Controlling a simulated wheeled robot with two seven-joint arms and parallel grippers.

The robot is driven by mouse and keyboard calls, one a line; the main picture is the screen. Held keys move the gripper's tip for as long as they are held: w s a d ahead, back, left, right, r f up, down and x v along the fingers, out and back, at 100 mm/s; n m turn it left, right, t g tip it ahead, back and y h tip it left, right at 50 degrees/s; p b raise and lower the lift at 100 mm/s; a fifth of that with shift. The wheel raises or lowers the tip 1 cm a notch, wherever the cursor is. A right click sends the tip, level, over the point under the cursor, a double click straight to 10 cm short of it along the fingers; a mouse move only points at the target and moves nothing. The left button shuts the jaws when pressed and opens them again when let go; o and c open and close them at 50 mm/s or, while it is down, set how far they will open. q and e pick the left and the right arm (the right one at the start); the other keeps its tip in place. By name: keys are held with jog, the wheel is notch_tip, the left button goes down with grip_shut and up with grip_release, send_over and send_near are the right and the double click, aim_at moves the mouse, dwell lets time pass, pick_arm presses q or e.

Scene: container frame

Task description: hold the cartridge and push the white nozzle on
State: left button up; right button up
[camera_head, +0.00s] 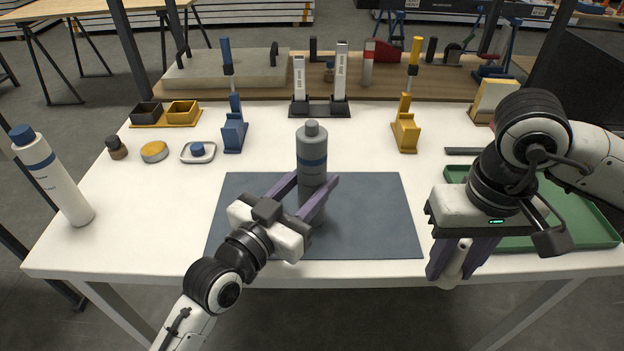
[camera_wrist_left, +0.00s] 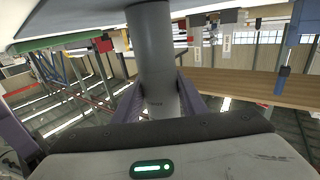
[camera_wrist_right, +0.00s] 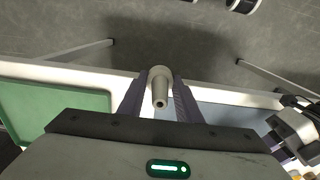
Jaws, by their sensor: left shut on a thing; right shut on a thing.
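The grey cartridge (camera_head: 312,148) with a blue band and grey cap stands upright on the dark mat (camera_head: 385,215). My left gripper (camera_head: 312,186) is shut on the cartridge's lower body, a finger on each side. The cartridge also fills the middle of the left wrist view (camera_wrist_left: 154,55). My right gripper (camera_head: 460,268) is shut on the white nozzle (camera_head: 453,272), out by the table's front edge, to the right of the cartridge and apart from it. In the right wrist view the nozzle (camera_wrist_right: 160,84) sits between the fingertips, with a round opening showing.
A white bottle with a blue cap (camera_head: 55,180) stands at the left. A green tray (camera_head: 590,225) lies at the right beneath my right arm. Blue (camera_head: 234,130) and yellow (camera_head: 405,130) stands and a dark rack (camera_head: 320,108) are behind the mat. The mat's right part is clear.

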dwell(0.4)
jog(key=w+a+r, duration=0.5)
jog(key=w, duration=0.2)
notch_tip(320, 180, up, 17)
jog(key=m, duration=0.3)
send_over(312, 123)
jog(key=shift+w+d+r, duration=0.1)
jog(key=shift+w, duration=0.1)
jog(key=shift+s+a+r+m, duration=0.15)
jog(key=shift+a+r+m, duration=0.05)
jog(key=shift+r+m, duration=0.1)
jog(key=shift+f, duration=0.1)
jog(key=shift+f, duration=2)
